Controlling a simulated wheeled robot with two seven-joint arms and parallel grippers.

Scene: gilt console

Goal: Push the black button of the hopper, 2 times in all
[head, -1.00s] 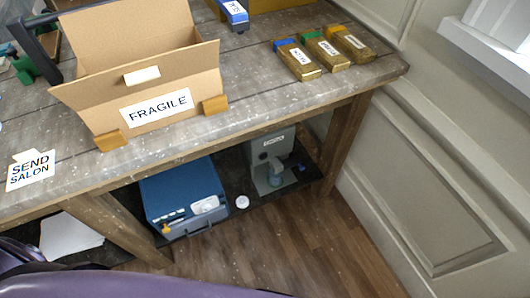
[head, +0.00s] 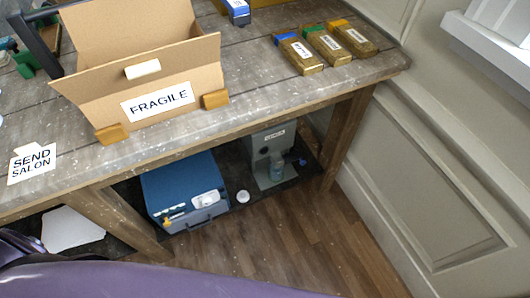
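A grey upright machine (head: 270,172) with a small white label on its upper front stands on the low dark shelf under the table. It may be the hopper, but the label is too small to read. A small dark round spot (head: 263,150) shows on its front below the label; I cannot tell if it is the black button. A clear bluish container (head: 277,167) stands at its front, and a dark blue knob-like part (head: 302,162) is at its right. Neither of my grippers is in view; only purple parts of my own body show along the bottom.
The table edge (head: 250,122) overhangs the low shelf. A blue box (head: 180,180) and a white round item (head: 243,196) are left of the machine. A table leg (head: 345,140) and panelled wall (head: 440,180) bound the right. A FRAGILE carton (head: 125,80) stands on top. Floor in front is clear.

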